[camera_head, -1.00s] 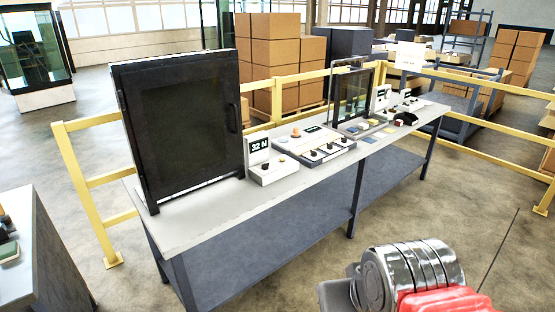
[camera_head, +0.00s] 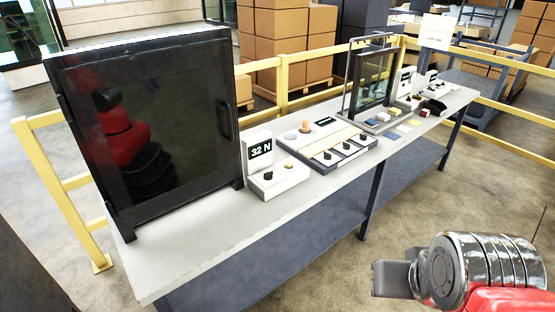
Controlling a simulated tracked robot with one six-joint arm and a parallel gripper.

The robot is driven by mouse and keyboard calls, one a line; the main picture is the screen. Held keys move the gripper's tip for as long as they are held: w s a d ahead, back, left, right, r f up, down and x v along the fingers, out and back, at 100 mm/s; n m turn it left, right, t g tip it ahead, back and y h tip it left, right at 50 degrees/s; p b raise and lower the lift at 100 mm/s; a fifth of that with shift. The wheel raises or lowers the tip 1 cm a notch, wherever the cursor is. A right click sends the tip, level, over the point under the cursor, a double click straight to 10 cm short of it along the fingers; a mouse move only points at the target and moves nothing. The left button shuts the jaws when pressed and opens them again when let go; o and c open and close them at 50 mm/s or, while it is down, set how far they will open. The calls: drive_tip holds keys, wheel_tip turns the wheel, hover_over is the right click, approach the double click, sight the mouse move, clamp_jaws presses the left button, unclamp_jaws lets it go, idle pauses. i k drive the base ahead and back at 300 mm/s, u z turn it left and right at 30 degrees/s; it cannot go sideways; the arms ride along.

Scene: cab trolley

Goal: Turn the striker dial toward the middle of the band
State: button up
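A small white unit (camera_head: 280,181) stands on the bench just right of the dark cabinet. Its upright display (camera_head: 260,151) reads 32 N, and a black dial (camera_head: 268,176) sits on its top; I take this as the striker dial. The dial's pointer and any band marks are too small to read. My gripper (camera_head: 388,278) is at the lower right, over the floor in front of the bench in the picture and well apart from the dial. I see its grey end from the side, so its finger opening is hidden.
The grey bench (camera_head: 215,222) holds a large dark cabinet (camera_head: 150,130) with a handle, a panel with several knobs (camera_head: 326,154), and a glass-sided frame (camera_head: 372,82). A yellow rail (camera_head: 310,55) runs behind. The bench's front strip is mostly clear, as is the floor before it.

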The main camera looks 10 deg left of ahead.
sight(268, 176)
drive_tip(key=u, duration=0.15)
drive_tip(key=i, duration=0.75)
drive_tip(key=u, duration=0.7)
drive_tip(key=i, duration=0.5)
drive_tip(key=u, duration=0.3)
